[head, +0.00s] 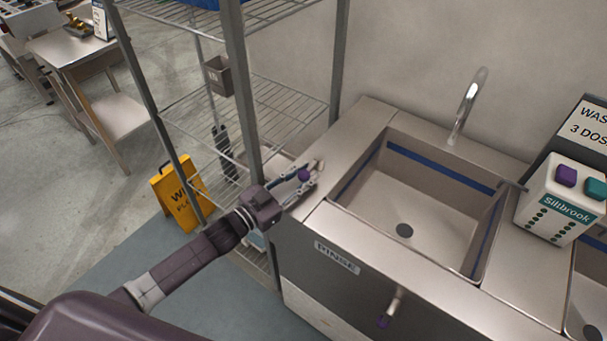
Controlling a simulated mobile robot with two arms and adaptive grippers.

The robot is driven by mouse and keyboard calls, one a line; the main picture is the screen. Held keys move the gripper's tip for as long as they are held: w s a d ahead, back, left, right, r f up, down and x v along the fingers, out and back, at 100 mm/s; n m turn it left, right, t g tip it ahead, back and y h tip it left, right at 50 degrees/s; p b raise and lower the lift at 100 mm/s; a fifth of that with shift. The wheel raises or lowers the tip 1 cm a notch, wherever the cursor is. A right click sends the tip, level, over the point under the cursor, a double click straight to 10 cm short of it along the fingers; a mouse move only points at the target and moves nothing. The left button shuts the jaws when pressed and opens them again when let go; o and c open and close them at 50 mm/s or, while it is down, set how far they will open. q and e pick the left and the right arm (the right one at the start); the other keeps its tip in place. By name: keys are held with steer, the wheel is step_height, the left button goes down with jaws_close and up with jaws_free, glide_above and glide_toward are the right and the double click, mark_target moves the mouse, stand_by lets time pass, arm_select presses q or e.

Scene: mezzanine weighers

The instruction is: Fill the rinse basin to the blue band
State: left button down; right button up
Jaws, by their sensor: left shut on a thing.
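The rinse basin (365,195) is a steel sink with a dark drain (404,230) on its floor and a blue band (440,167) high on its inner walls. I see no water in it. A curved faucet (468,105) stands behind it, with no stream visible. My right gripper is out of view.
A wire shelf rack (240,90) stands close beside my left arm. A yellow wet-floor sign (181,193) is behind it. A Siltbrook dispenser (562,200) with purple and teal buttons sits right of the basin, by another sink (588,300). A steel table (75,48) stands far left.

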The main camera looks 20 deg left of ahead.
arm_select(q)
steer(key=shift+s+d+r+n+t+y+p, duration=0.1)
steer(key=shift+d+n+t+y+p, duration=0.1)
steer(key=shift+d+n+t+y, duration=0.45)
steer(key=shift+s+d+r+n+t+y+p, duration=0.1)
steer(key=shift+d+n+t+y+p, duration=0.1)
steer(key=shift+n+y, duration=0.45)
steer(key=shift+d+f+y, duration=0.1)
steer(key=shift+y, duration=0.6)
steer(key=c, duration=1.6)
jaws_free()
steer(key=shift+s+f, duration=0.1)
steer(key=shift+s+a, duration=0.2)
steer(key=v, duration=1.1)
steer(key=shift+s+d, duration=0.1)
steer(key=shift+s, duration=0.1)
